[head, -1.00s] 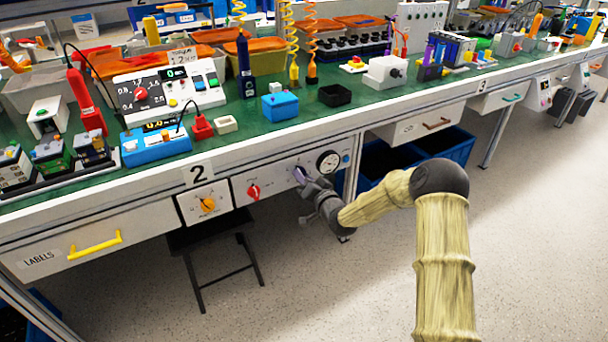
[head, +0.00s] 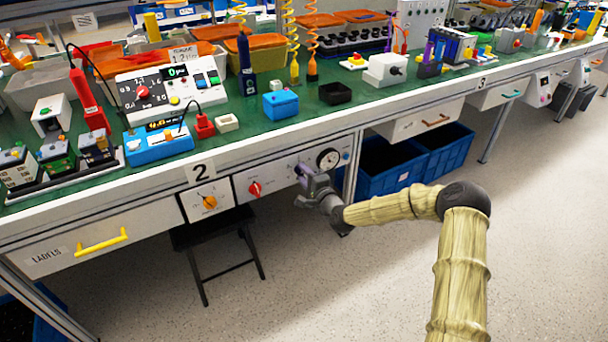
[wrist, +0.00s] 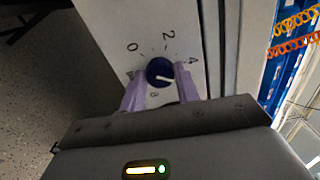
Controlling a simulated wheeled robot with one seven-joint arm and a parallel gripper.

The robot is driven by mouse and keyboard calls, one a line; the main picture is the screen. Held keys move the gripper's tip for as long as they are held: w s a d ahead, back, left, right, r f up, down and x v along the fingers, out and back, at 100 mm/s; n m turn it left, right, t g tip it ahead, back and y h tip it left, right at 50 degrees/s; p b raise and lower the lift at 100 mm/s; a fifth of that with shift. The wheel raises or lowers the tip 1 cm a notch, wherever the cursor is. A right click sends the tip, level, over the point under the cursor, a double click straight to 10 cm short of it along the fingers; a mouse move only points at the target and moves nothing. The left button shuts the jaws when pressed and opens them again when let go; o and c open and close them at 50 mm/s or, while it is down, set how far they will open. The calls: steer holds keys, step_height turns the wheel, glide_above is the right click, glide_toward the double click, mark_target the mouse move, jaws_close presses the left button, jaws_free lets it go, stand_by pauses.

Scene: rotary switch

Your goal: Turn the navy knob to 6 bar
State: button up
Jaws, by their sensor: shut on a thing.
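The navy knob (wrist: 158,68) shows in the wrist view on a pale panel, between the two lilac fingers of my gripper (wrist: 161,80). The fingers are shut on its sides. Its white pointer line points right and slightly down, just past the 4 mark. The 0 and 2 marks show above the knob; another mark just below it is too small to read surely. In the head view, my gripper (head: 306,177) is at the bench's front panel (head: 282,180) and hides the knob.
A red knob (head: 255,189) is left of my gripper and a round gauge (head: 328,159) is just right of it on the panel. An orange knob (head: 209,202) is farther left. A black stool (head: 215,245) and blue crates (head: 390,175) stand below.

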steer(key=m, duration=0.4)
steer(key=shift+d+m, duration=0.1)
steer(key=shift+m, duration=0.3)
steer(key=shift+f, duration=0.1)
steer(key=o, duration=1)
steer(key=shift+c, duration=0.2)
steer(key=p+v, duration=0.2)
steer(key=v, duration=1.5)
steer(key=shift+p, duration=0.4)
